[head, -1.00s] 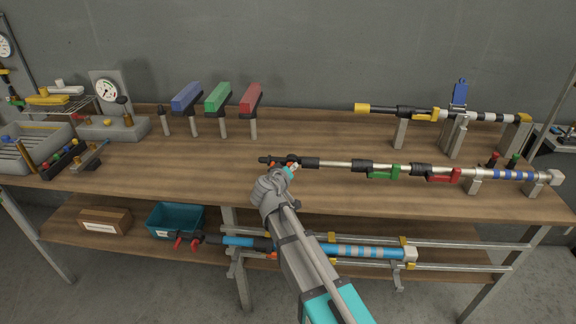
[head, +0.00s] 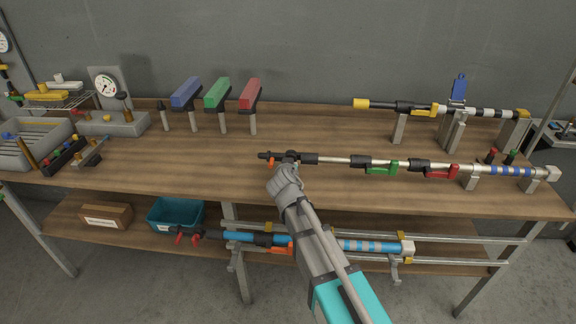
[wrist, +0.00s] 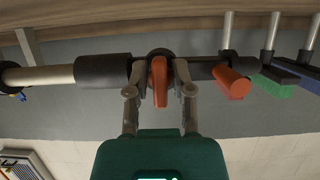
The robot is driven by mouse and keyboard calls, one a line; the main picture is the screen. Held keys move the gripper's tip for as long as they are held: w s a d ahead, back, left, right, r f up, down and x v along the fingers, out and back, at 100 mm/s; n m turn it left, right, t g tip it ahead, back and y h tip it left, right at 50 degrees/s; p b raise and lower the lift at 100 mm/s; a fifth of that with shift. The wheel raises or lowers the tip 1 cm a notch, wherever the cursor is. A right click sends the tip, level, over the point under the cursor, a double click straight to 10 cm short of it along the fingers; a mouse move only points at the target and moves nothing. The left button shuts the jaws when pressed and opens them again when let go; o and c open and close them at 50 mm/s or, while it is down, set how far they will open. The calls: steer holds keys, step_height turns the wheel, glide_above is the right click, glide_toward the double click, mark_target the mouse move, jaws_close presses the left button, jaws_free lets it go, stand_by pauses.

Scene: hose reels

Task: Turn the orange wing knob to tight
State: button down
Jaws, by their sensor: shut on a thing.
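The orange wing knob (wrist: 159,82) sits on a dark collar near the left end of the front pole (head: 335,161). In the wrist view its flat wing stands between the two fingers of my gripper (wrist: 158,80), which are shut on it from both sides. In the head view my gripper (head: 290,166) is at the front pole from below, and it hides the wing knob. A second orange part (wrist: 232,82) shows beside the fingers in the wrist view; it also shows left of my gripper in the head view (head: 271,161).
A gauge stand (head: 112,122) and grey tray (head: 35,145) are left. Blue poles (head: 366,245) lie on the lower shelf.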

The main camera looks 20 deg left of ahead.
steer(key=shift+w+r, duration=0.1)
stand_by(0.3)
steer(key=c, duration=0.7)
jaws_free()
